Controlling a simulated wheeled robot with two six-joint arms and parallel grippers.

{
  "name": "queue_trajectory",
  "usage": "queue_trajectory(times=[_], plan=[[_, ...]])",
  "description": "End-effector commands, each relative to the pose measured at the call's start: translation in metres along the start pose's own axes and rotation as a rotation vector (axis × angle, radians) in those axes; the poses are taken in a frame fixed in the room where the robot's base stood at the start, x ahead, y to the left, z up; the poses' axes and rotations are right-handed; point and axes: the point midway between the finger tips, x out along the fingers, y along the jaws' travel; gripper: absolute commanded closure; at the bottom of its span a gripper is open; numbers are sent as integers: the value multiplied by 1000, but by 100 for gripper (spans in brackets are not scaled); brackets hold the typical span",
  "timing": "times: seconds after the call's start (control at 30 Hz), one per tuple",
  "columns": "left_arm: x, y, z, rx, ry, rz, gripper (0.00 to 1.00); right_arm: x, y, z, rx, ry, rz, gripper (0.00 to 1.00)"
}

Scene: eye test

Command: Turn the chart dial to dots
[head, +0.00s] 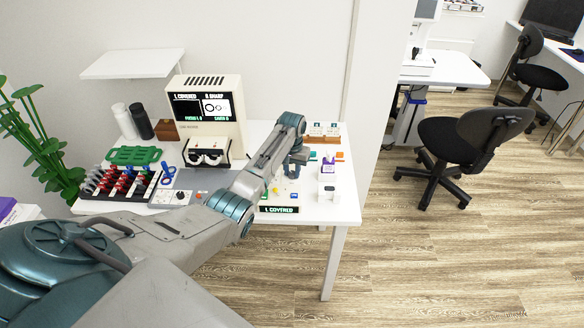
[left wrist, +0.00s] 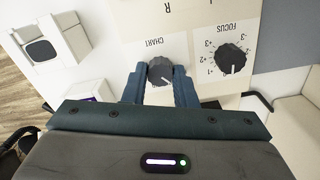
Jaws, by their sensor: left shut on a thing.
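The chart dial (left wrist: 160,69) is a dark round knob on a cream panel, marked CHART, and appears upside down in the left wrist view. My left gripper (left wrist: 160,84) has its two blue fingers on either side of the dial and is shut on it. The fingers and palm hide the markings around the dial, so its setting cannot be read. In the head view, my left arm reaches over the table to its wrist (head: 296,158); the chart dial cannot be made out there. My right gripper is not in view.
A focus dial (left wrist: 230,59) sits beside the chart dial. In the head view, the cream eye tester (head: 210,83) has two lit screens reading L COVERED and R SHARP. A rack of red and dark items (head: 125,185) stands at left. Small items lie at the table's right.

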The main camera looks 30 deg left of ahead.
Motion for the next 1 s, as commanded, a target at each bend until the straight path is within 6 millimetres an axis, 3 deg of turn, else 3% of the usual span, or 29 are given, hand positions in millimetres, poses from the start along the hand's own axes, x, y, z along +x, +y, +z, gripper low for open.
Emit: queue_trajectory(times=[0.43, 1.0], plan=[[-2, 0, -1, 262, 3, 0, 98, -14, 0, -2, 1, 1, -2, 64], [-2, 0, -2, 315, 5, -1, 98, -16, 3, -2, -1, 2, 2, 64]])
